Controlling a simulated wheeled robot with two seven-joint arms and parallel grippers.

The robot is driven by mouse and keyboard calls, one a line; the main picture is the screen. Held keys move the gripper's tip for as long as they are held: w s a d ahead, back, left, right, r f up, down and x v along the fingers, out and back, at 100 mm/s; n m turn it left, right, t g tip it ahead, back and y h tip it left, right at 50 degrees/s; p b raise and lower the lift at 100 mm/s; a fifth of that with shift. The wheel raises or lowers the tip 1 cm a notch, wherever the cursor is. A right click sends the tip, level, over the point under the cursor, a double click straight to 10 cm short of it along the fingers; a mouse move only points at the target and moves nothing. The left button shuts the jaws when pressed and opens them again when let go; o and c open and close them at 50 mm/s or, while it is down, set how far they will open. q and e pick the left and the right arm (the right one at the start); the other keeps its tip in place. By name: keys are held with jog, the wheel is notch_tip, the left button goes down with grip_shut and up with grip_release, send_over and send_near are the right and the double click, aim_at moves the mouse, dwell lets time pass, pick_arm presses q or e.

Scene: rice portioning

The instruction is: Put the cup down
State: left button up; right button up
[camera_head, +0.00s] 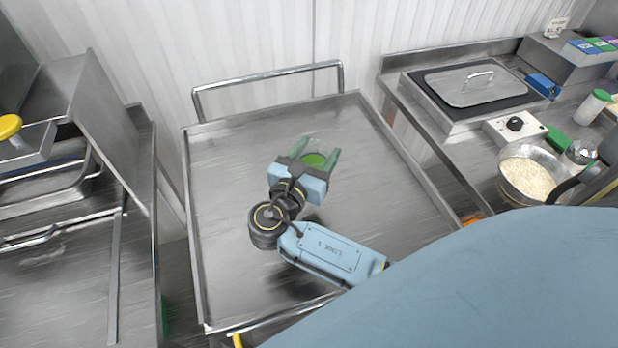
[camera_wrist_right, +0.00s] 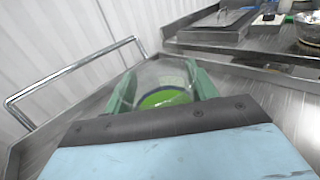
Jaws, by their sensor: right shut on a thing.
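A clear cup with a green inside or bottom (camera_head: 315,160) is between the green fingers of my right gripper (camera_head: 309,158), over the steel cart top (camera_head: 230,250). In the right wrist view the cup (camera_wrist_right: 165,98) sits between both fingers of the gripper (camera_wrist_right: 163,90), which is shut on it. The gripper hides the near side of the cup. I cannot tell whether the cup touches the cart top. My left gripper is not in view.
The cart top around the cup is bare, with a raised rim and a rail (camera_head: 265,76) at the back. On the right counter are a lidded cooker (camera_head: 475,85) and a bowl of rice (camera_head: 527,180). A steel counter (camera_head: 60,280) stands at left.

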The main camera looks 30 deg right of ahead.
notch_tip(320, 180, down, 4)
jog(key=shift+f+b, duration=0.25)
jog(key=shift+b, duration=0.15)
jog(key=shift+f+b, duration=0.5)
jog(key=shift+f, duration=1.5)
jog(key=shift+f, duration=0.15)
jog(key=o, duration=1.1)
jog(key=shift+o, duration=0.2)
jog(key=v, duration=1.2)
